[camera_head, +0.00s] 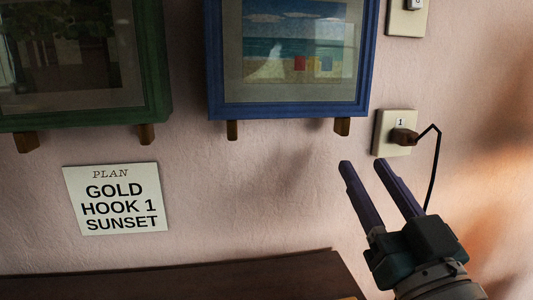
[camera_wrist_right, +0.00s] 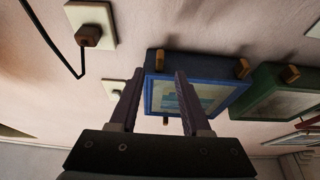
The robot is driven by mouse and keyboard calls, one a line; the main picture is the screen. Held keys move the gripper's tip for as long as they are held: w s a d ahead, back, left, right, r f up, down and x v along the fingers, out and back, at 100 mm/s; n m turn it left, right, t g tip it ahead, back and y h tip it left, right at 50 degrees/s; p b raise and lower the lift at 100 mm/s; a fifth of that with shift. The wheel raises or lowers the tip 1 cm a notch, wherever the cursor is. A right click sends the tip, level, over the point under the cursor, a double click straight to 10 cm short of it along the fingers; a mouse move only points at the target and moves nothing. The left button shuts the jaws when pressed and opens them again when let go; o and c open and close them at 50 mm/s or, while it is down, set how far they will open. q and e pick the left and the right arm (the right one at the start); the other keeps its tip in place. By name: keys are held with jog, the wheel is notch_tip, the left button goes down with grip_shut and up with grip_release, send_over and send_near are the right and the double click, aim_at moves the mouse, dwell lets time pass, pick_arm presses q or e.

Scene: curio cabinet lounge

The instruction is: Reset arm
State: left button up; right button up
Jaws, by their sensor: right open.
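My right gripper (camera_head: 362,175) is at the lower right in the head view, open, its two purple fingers apart and pointing up at the wall, with nothing between them. It also shows in the right wrist view (camera_wrist_right: 155,85), with the blue-framed picture seen beyond the fingers. In the head view the gripper is below and right of the blue-framed beach picture (camera_head: 285,110), just below the plate marked 1 (camera_head: 383,146). My left gripper is in neither view.
A brown plug (camera_head: 404,137) with a black cord sits at plate 1; the cord runs down near my right gripper. A green-framed picture (camera_head: 157,100) hangs left. A sign (camera_head: 115,226) reads PLAN, GOLD, HOOK 1, SUNSET. A dark wooden top (camera_head: 240,281) lies below. Another plate (camera_head: 404,22) is above.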

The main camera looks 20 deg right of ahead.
jog(key=shift+a, duration=0.1)
dwell(0.4)
jog(key=s+a+r+n+g+y+p, duration=0.35)
jog(key=a+n+g+y+p, duration=0.25)
jog(key=a+g+y+p, duration=0.45)
jog(key=s+d+r+m+g+h+p, duration=0.1)
jog(key=s+r+g+h+p, duration=0.1)
jog(key=s+g+p, duration=0.35)
jog(key=s+d+r+g+h+p, duration=0.2)
jog(key=s+r+h+p, duration=0.1)
jog(key=s+p, duration=0.5)
notch_tip(320, 180, up, 37)
jog(key=s+p, duration=0.2)
jog(key=p, duration=3.4)
jog(key=shift+s+r, duration=0.2)
jog(key=shift+s, duration=0.1)
jog(key=shift+f, duration=0.1)
